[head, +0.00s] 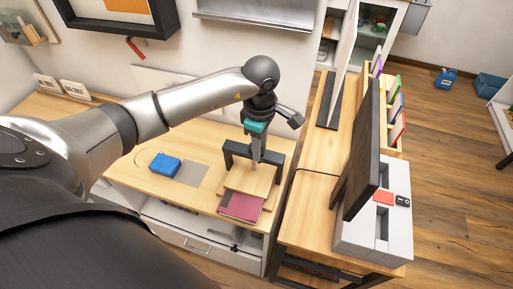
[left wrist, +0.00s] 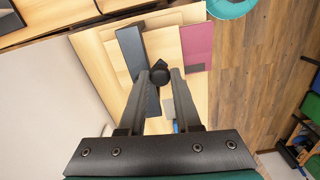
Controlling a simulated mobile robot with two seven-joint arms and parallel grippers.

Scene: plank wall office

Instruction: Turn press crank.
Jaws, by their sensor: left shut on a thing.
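The press stands on the wooden desk, with a dark frame (head: 236,151) over a pale wooden board (head: 252,180). A magenta piece (head: 241,206) lies at its front edge and also shows in the left wrist view (left wrist: 197,45). My left gripper (head: 257,163) comes down over the top of the press. In the left wrist view, its fingertips (left wrist: 160,75) close around a small dark knob (left wrist: 160,73), seemingly the crank handle, above the dark crossbar (left wrist: 131,52). The rest of the crank is hidden by the gripper. My right gripper is out of view.
A blue box (head: 165,165) lies on the desk left of the press. A second table to the right holds a dark upright panel (head: 360,150) and a grey block unit (head: 372,232). The desk (head: 125,178) is mostly clear left of the press.

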